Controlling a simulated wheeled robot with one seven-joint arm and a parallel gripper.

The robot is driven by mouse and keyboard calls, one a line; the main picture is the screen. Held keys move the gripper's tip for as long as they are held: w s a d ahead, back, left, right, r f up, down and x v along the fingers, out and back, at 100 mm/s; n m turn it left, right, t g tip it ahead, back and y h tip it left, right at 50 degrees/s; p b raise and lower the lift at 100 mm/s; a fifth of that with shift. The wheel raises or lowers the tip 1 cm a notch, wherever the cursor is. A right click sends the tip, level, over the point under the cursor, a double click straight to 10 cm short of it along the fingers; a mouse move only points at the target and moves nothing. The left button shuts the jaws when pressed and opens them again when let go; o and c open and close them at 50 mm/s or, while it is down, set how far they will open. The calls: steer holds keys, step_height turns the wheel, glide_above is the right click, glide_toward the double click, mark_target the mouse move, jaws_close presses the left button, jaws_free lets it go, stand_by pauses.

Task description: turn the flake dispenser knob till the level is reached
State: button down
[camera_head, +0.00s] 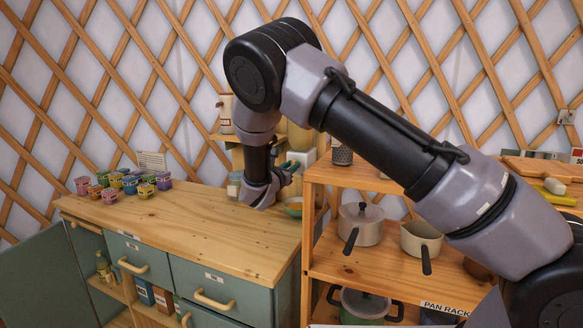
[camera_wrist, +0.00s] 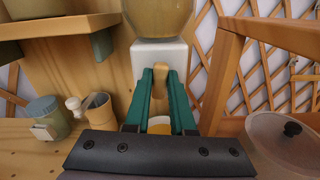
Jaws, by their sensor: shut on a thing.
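The flake dispenser shows in the wrist view, with a pale body (camera_wrist: 147,50) and a clear hopper (camera_wrist: 158,18) of yellowish contents above. Its wooden knob (camera_wrist: 161,76) sits between the green fingers of my gripper (camera_wrist: 161,80), which is shut on it. Below the fingers, a bowl (camera_wrist: 158,125) shows partly, with something orange-yellow at it; its fill level and any mark cannot be made out. In the head view my gripper (camera_head: 287,172) is at the dispenser (camera_head: 304,157), mostly hidden by my arm. The bowl (camera_head: 294,208) shows there as a greenish rim at the counter's right end.
A lidded jar (camera_wrist: 47,118) and a wooden cup (camera_wrist: 98,108) stand left of my gripper. The pan rack (camera_head: 345,258) with a lidded pot (camera_head: 361,225) is close on the right. Several small colored tins (camera_head: 125,182) stand on the counter's left; its middle is clear.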

steer(key=shift+s+d+f+m, duration=0.1)
steer(key=shift+f+m, duration=0.05)
steer(key=shift+m, duration=3.9)
steer(key=shift+d+f+m, duration=0.1)
steer(key=shift+f+m, duration=0.05)
steer(key=shift+m, duration=3.9)
steer(key=c, duration=0.8)
jaws_free()
steer(key=shift+o, duration=0.2)
steer(key=v, duration=1)
steer(key=shift+s, duration=0.4)
